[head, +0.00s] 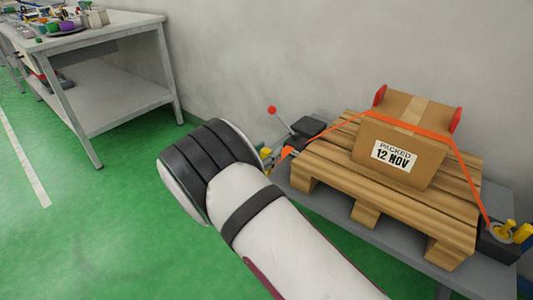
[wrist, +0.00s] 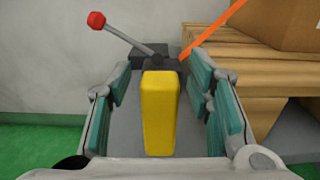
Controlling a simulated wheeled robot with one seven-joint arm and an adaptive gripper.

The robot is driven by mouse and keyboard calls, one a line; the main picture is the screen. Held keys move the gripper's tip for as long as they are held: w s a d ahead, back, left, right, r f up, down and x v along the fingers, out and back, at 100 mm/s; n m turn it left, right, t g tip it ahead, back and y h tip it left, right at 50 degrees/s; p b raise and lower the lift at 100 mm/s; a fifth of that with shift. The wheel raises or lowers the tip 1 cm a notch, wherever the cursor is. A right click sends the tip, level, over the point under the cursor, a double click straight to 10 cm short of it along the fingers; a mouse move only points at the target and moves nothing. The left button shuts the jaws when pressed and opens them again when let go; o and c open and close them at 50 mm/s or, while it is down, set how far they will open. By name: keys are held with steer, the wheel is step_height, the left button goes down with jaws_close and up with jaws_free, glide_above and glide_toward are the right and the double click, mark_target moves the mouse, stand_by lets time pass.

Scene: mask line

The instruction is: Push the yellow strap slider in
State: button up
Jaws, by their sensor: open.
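The yellow strap slider (wrist: 160,112) stands upright in the middle of the wrist view, between the teal pads of my open gripper (wrist: 161,95). A gap shows between it and the pads on both sides. In the head view only a small yellow part (head: 267,154) shows beside my arm, which hides most of that area. An orange strap (wrist: 212,32) runs up to the right from a dark block just behind the slider. In the head view the strap (head: 402,126) crosses over the carton and down to the right end. My gripper's fingers are hidden in the head view.
A lever with a red knob (wrist: 96,20) rises behind the slider, left of it. A carton (head: 405,145) sits on a wooden pallet (head: 335,165) on a grey bench. Another yellow part (head: 522,233) is at the bench's right end. A cluttered table (head: 110,95) stands left; green floor is clear.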

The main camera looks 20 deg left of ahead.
steer(key=shift+c, duration=0.6)
jaws_close()
steer(key=b+x, duration=0.1)
steer(key=x, duration=0.8)
steer(key=shift+w+b, duration=0.2)
steer(key=shift+b, duration=0.1)
steer(key=shift+d+r, duration=0.1)
steer(key=shift+d, duration=0.05)
steer(key=shift+o, duration=0.6)
jaws_free()
steer(key=shift+w, duration=0.1)
steer(key=v, duration=1.2)
